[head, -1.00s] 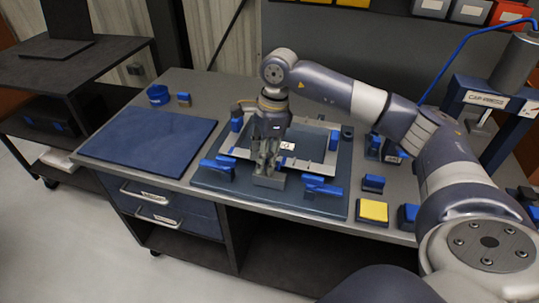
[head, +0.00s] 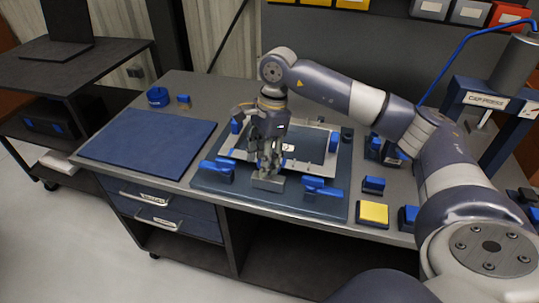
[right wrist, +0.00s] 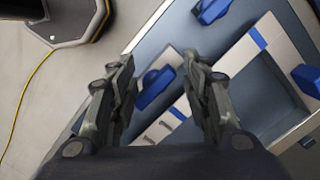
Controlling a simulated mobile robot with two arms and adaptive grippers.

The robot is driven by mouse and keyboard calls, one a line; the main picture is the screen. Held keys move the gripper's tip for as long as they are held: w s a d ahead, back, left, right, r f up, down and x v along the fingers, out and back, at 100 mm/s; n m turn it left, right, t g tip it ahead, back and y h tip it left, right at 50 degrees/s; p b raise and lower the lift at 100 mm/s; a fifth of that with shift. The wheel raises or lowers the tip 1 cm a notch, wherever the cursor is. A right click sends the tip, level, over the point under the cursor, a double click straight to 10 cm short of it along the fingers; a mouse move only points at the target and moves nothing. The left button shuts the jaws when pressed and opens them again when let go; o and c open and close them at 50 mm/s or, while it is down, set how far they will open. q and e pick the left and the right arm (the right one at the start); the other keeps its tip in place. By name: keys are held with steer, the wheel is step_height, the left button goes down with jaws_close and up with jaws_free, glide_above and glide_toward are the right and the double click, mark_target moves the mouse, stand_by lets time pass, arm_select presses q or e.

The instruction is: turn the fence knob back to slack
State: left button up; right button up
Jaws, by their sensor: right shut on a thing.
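My right gripper (head: 267,168) points down at the front of the blue-grey fixture board (head: 215,188), over a small grey block (head: 268,182). In the right wrist view a blue winged knob (right wrist: 155,88), which I take for the fence knob, lies between the two fingers. The gripper is shut on it. The fingers hide the knob in the head view, and its contact with the pads is not clear. A pale metal plate (head: 313,155) lies on the board behind the gripper. My left gripper is out of view.
Blue clamps stand at the board's left front (head: 217,170) and right front (head: 322,188), close to the gripper. A blue mat (head: 148,141) lies clear at left. A yellow-topped block (head: 374,212) and the cap press (head: 486,99) are at right.

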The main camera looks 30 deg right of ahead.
steer(key=shift+w+d+r, duration=0.15)
steer(key=shift+d, duration=0.75)
steer(key=shift+o, duration=0.5)
steer(key=r, duration=0.1)
steer(key=r+p, duration=0.2)
steer(key=shift+d, duration=0.25)
steer(key=shift+d+r+p, duration=0.35)
steer(key=shift+r+p, duration=0.2)
steer(key=shift+p, duration=0.15)
steer(key=shift+c, duration=0.5)
steer(key=r+p, duration=0.1)
steer(key=a+r, duration=0.1)
steer(key=r, duration=0.1)
steer(key=shift+p, duration=0.4)
